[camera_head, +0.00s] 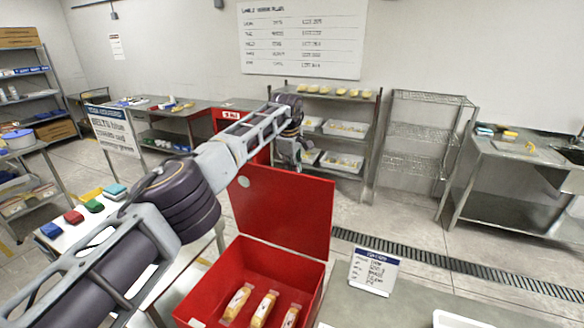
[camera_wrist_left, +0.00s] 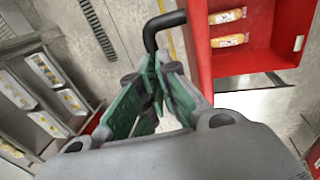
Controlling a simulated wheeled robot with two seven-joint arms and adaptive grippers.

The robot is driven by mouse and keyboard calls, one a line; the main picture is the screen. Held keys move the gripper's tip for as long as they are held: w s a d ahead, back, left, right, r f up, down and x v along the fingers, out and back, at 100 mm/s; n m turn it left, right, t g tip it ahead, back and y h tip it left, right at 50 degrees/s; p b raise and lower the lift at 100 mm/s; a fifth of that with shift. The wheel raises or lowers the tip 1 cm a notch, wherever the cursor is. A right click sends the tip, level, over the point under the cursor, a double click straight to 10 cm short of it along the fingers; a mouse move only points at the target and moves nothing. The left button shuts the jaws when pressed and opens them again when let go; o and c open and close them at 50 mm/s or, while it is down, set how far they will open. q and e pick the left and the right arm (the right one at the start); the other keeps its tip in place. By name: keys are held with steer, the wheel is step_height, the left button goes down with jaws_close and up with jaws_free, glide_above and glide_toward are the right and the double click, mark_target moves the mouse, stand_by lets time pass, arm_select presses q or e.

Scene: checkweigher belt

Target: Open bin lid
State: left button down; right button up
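The red bin (camera_head: 245,262) stands at the bottom centre of the head view, with several yellow packages inside. Its red lid (camera_head: 285,212) stands raised, roughly upright, at the back of the bin. In the left wrist view the lid (camera_wrist_left: 198,48) shows nearly edge-on, with a black bent handle (camera_wrist_left: 152,32) sticking out from it. My left gripper (camera_wrist_left: 151,66) has its green fingers closed together at the handle's bar. In the head view the left arm reaches over the bin, and the gripper (camera_head: 296,158) is partly hidden behind the lid's top edge. My right gripper is out of view.
A small sign (camera_head: 374,270) stands right of the bin on the table (camera_head: 372,309). A side table at left holds coloured blocks (camera_head: 74,217). A wire rack (camera_head: 425,130) and a shelf with trays (camera_head: 343,130) stand behind, across open floor.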

arm_select(q)
steer(key=shift+s+d+f, duration=0.1)
steer(key=shift+s+f, duration=0.05)
steer(key=shift+f, duration=0.45)
steer(key=shift+s+f, duration=0.15)
steer(key=shift+f, duration=0.4)
steer(key=c, duration=1.5)
jaws_free()
steer(key=shift+c, duration=0.2)
steer(key=shift+o, duration=0.2)
steer(key=shift+w+d+f, duration=0.1)
steer(key=shift+w+f, duration=0.1)
steer(key=shift+w, duration=0.2)
steer(key=shift+w+d+f, duration=0.1)
steer(key=shift+w+f, duration=0.05)
steer(key=shift+w, duration=0.25)
steer(key=shift+s+a+r, duration=0.2)
steer(key=shift+s+r, duration=0.2)
steer(key=shift+r, duration=0.25)
steer(key=shift+w+r, duration=0.15)
steer(key=shift+r, duration=0.45)
steer(key=v, duration=0.9)
steer(key=shift+r, duration=0.3)
steer(key=shift+w+f, duration=0.1)
steer(key=shift+w, duration=0.1)
